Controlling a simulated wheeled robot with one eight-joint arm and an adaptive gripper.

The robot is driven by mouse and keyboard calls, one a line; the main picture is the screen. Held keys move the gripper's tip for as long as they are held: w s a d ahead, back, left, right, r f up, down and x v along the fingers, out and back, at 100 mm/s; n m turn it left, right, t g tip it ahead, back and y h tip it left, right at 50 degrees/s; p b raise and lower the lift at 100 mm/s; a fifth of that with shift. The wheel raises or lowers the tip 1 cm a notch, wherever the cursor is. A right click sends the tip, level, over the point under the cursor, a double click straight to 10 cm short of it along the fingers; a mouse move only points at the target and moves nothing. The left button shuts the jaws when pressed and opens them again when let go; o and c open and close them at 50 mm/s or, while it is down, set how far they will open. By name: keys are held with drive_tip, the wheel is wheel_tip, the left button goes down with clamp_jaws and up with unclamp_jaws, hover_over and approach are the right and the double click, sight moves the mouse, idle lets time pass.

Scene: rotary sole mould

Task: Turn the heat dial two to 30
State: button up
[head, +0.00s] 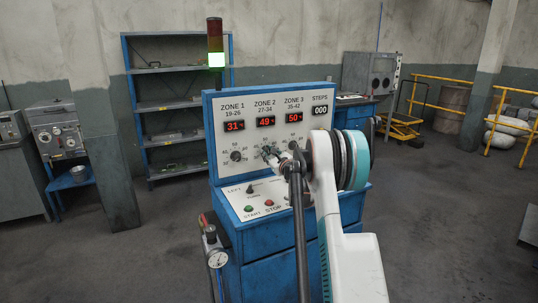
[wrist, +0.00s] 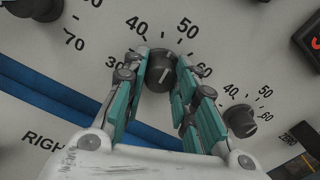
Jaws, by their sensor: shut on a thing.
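Heat dial two (wrist: 160,76) is a dark round knob with printed numbers from 30 to 60 visible around it. My gripper (wrist: 163,60) is shut on this knob, with one teal-padded finger on each side of it. A pale line shows on the knob, but I cannot tell surely which number it points to. In the head view my gripper (head: 270,154) is at the panel under the ZONE 2 display (head: 265,121), which reads 49, and it largely hides the dial.
The ZONE 1 dial (head: 236,156) is to the left, under a display reading 31. Another dial (wrist: 240,120) is close to the right finger in the wrist view. Start and stop buttons (head: 269,203) sit on the sloped ledge below.

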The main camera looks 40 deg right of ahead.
drive_tip(key=n, duration=1.3)
drive_tip(key=shift+n+p, duration=0.3)
drive_tip(key=shift+p, duration=0.05)
drive_tip(key=n, duration=0.8)
drive_tip(key=shift+n, duration=0.3)
drive_tip(key=o, duration=1.1)
drive_tip(key=shift+s, duration=0.1)
